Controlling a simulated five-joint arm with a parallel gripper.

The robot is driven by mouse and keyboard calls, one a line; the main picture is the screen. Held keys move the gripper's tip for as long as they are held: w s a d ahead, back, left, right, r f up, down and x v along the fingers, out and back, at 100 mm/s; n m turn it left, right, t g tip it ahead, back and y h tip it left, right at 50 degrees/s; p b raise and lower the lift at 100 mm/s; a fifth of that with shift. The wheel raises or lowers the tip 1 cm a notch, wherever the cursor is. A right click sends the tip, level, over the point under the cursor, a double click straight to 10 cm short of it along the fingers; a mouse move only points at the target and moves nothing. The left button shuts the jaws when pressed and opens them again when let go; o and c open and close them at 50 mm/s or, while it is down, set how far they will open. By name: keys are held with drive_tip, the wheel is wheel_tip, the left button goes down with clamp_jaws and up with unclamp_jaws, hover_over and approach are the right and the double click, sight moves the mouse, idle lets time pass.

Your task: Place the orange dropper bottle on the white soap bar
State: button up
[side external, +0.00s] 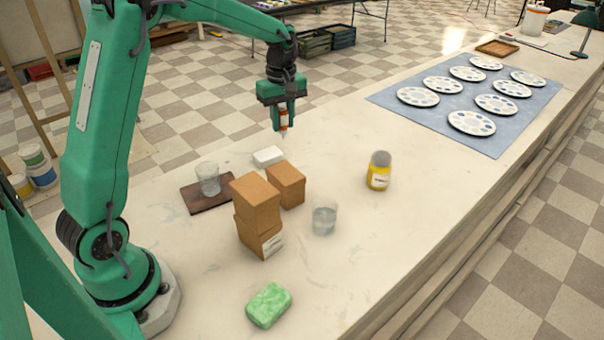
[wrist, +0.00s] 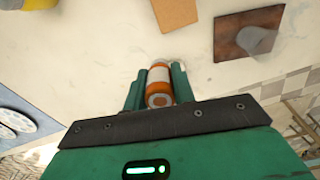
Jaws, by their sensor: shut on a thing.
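My gripper (side external: 283,112) points down and is shut on the orange dropper bottle (side external: 284,123), whose pale tip points downward. In the wrist view, the orange and white bottle (wrist: 158,84) sits between the green fingers of my gripper (wrist: 157,88). The white soap bar (side external: 268,156) lies flat on the counter behind the cardboard boxes. The bottle is held above the counter, close to the soap and slightly to its right in the side view, apart from it.
Cardboard boxes (side external: 256,203) stand in front of the soap, two of them stacked. A glass (side external: 208,178) stands on a dark board (side external: 190,204) to the left. Another glass (side external: 324,220), a yellow jar (side external: 379,172) and a green sponge-like block (side external: 268,305) stand nearer. Palettes lie on a blue mat (side external: 400,98).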

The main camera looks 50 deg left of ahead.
drive_tip(key=shift+w+a+f, duration=0.2)
drive_tip(key=shift+a+f, duration=1.4)
drive_tip(key=shift+f, duration=0.05)
drive_tip(key=shift+w+a+f, duration=0.2)
drive_tip(key=shift+a+f, duration=1.4)
drive_tip(key=shift+w+a+f, duration=0.2)
drive_tip(key=shift+a+f, duration=1.4)
drive_tip(key=shift+f, duration=0.05)
drive_tip(key=shift+f, duration=0.1)
drive_tip(key=o, duration=1)
drive_tip(key=shift+c, duration=0.2)
wheel_tip(320, 180, up, 12)
